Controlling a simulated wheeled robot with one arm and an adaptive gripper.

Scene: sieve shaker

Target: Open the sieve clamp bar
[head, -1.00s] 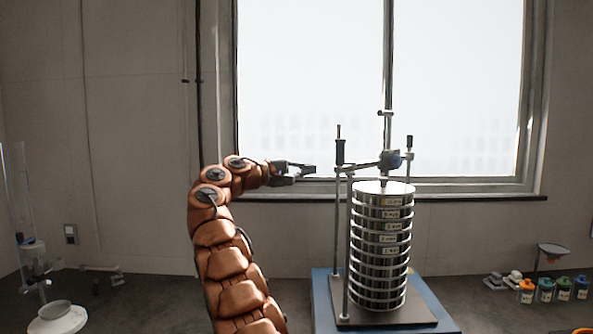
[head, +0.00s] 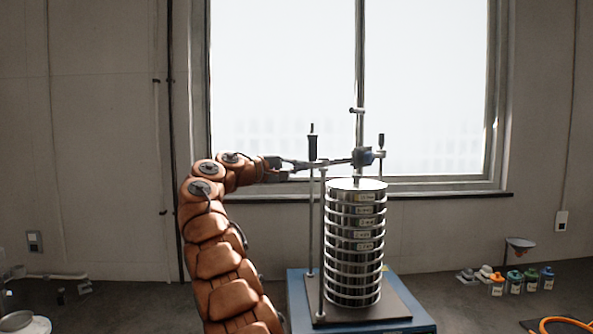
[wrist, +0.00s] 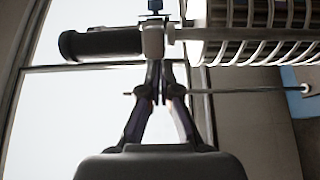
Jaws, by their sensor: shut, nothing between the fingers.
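The clamp bar (head: 338,161) runs across above the sieve stack (head: 344,250), between two upright rods. My gripper (head: 302,165) is at the bar's left end, just below the black handle. In the wrist view its fingers (wrist: 159,72) are together with nothing between them, tips at the collar. I cannot tell whether they touch it.
The stack stands on a dark plate over a blue base (head: 297,310). A window (head: 270,80) is behind. Several small jars (head: 515,283) and a funnel stand (head: 519,246) are at the right. An orange hose (head: 560,321) lies at front right.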

